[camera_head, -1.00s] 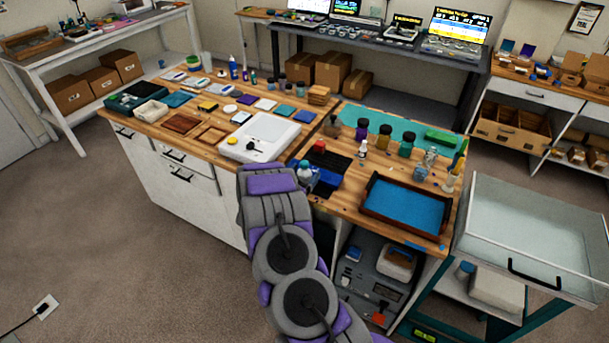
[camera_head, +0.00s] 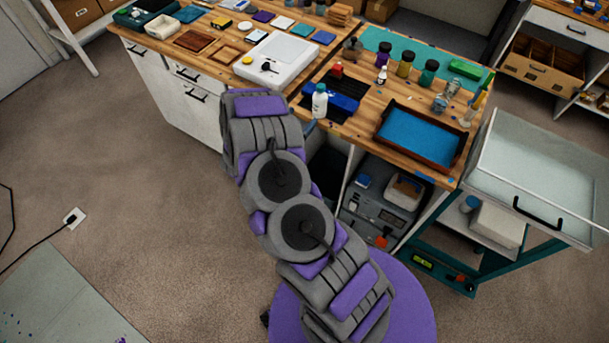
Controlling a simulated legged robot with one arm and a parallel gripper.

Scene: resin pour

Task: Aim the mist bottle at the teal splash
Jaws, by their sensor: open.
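My arm rises from the bottom and folds toward the bench front. My gripper does not show; the arm links hide that end.
A wooden tray with a blue inside (camera_head: 463,136) sits right of the bottle. Dark-lidded jars (camera_head: 404,66) and clear cups (camera_head: 441,102) stand behind it. A glass-topped cart (camera_head: 540,170) is at right. A speckled mat (camera_head: 60,300) lies on open floor at left.

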